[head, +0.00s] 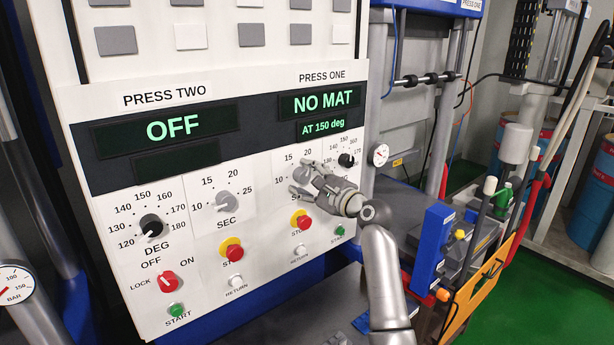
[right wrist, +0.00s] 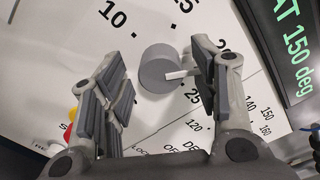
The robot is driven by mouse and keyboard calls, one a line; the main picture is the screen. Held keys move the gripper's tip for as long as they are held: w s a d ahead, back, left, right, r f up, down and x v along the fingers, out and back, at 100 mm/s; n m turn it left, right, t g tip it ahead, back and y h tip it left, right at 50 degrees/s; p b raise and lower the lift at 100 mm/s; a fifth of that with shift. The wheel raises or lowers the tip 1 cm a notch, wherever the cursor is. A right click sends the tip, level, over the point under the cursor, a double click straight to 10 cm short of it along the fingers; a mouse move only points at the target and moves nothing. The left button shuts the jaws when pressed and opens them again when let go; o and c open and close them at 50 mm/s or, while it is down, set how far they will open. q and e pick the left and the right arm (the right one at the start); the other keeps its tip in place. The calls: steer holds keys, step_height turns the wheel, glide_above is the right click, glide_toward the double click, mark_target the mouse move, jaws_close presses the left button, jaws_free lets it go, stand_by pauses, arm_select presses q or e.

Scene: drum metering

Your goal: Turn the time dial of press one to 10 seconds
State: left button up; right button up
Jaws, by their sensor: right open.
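The grey time dial of press one (right wrist: 158,68) shows between the fingertips of my right gripper (right wrist: 162,62) in the right wrist view. Its white pointer aims roughly between 20 and 25 on the printed scale. The right gripper is open, with one finger on each side of the dial; I cannot tell whether either touches it. In the head view the right gripper (head: 305,182) is at the press one seconds scale and hides much of the dial. The press one display (head: 327,102) reads NO MAT, AT 150 deg. My left gripper is not in view.
The black press one temperature dial (head: 346,160) is just right of the gripper. A red and yellow stop button (head: 301,220) is below. The press two time dial (head: 226,201) is to the left. A blue block (head: 432,246) and an orange rack (head: 478,287) stand at right.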

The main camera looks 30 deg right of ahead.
steer(key=c, duration=1)
steer(key=shift+f, duration=0.1)
